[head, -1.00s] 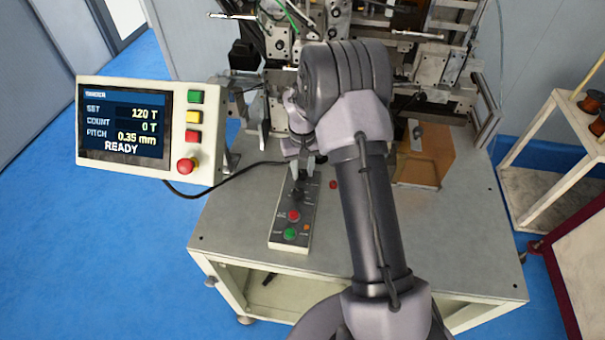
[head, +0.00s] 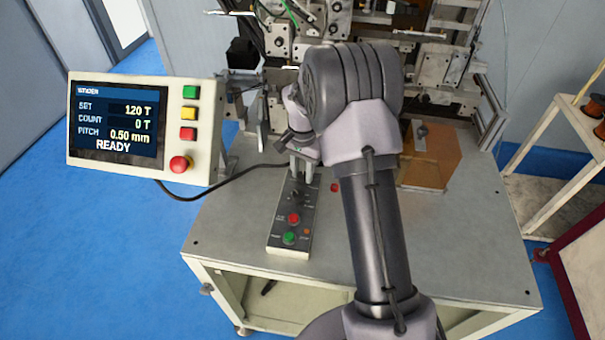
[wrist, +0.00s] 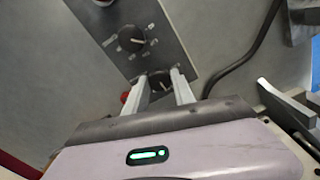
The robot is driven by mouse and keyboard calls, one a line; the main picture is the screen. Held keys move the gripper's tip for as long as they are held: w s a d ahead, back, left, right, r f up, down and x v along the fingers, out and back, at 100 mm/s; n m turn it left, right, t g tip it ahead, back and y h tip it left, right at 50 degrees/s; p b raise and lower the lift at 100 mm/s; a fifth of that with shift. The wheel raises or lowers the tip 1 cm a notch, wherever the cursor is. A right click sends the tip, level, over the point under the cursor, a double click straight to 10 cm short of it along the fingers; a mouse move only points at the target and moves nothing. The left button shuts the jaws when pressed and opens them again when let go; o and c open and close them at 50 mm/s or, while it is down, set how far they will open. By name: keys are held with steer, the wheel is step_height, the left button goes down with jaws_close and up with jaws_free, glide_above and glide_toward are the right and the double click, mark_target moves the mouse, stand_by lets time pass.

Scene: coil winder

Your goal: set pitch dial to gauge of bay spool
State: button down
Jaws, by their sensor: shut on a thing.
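The control strip (head: 291,217) lies on the machine table, with a dark dial (head: 297,193) on it. In the wrist view my gripper (wrist: 160,84) is shut on a dark knob (wrist: 159,83) near the strip's end, one finger on each side. I take this knob to be the pitch dial; its label is hidden. Another dial (wrist: 131,40) with marks around it is clear of the fingers. In the head view my gripper (head: 302,166) reaches down to the strip's far end. The display (head: 118,122) reads SET 120 T, COUNT 0 T, PITCH 0.50 mm, READY. No spool's gauge is readable.
Copper-coloured spools (head: 594,104) stand on a rack at the right, partly cut off. A brown block (head: 432,158) sits on the table right of my arm. Red and green buttons (head: 290,238) are on the strip's near end. A black cable (head: 230,181) crosses the table.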

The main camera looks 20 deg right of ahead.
mark_target(302, 175)
steer(key=shift+w+r+m, duration=0.1)
steer(key=shift+m, duration=0.2)
stand_by(0.4)
steer(key=c, duration=1.1)
jaws_free()
steer(key=shift+o, duration=0.2)
step_height(302, 175, up, 17)
steer(key=p, duration=0.3)
steer(key=shift+r+p, duration=0.15)
steer(key=shift+p, duration=0.15)
